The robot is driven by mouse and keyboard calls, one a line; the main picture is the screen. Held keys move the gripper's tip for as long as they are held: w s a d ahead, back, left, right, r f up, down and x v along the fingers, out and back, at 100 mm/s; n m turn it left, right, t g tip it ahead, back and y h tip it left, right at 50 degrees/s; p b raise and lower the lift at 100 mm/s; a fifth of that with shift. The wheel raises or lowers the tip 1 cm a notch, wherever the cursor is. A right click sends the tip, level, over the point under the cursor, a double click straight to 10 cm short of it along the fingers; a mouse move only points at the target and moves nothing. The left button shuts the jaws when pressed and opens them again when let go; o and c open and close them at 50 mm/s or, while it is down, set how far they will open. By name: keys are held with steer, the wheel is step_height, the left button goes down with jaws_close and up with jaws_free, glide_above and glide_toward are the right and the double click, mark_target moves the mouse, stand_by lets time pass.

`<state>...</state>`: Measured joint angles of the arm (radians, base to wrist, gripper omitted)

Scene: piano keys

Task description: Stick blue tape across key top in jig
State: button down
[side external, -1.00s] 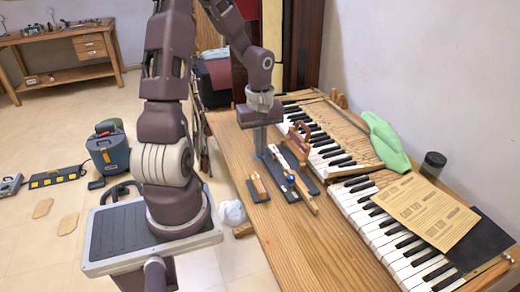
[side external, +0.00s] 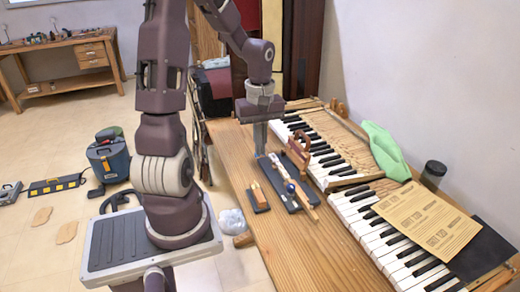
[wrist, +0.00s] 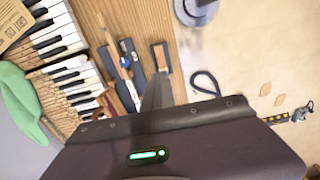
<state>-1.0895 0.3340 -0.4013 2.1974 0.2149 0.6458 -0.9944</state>
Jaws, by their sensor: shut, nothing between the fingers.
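My gripper (side external: 261,153) is shut and empty, pointing down over the wooden bench near the far end of a dark jig (side external: 274,161). Its fingers also show in the wrist view (wrist: 158,82). A long wooden key (side external: 304,194) lies along the jig. A small blue spot (side external: 290,187), perhaps the tape, shows on it; it also shows in the wrist view (wrist: 125,62). I cannot tell whether it lies across the key top. A small dark block with a wooden piece (side external: 257,193) lies beside the jig, to its left.
A reddish-brown handled tool (side external: 299,148) stands right of the jig. Piano keys (side external: 365,215) run along the bench, with a paper sheet (side external: 425,218), green cloth (side external: 385,150) and dark jar (side external: 433,172) beyond. The bench's near part (side external: 310,250) is clear.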

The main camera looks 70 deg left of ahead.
steer(key=w+a+f, duration=0.2)
steer(key=w+a, duration=0.4)
steer(key=a, duration=0.1)
glide_above(274, 158)
step_height(274, 158, down, 7)
steer(key=shift+a+f, duration=0.15)
steer(key=shift+f, duration=2.35)
steer(key=shift+f, duration=0.9)
stand_by(1.3)
steer(key=c, duration=2.1)
jaws_free()
steer(key=o, duration=0.5)
steer(key=shift+c, duration=0.2)
steer(key=shift+r, duration=0.1)
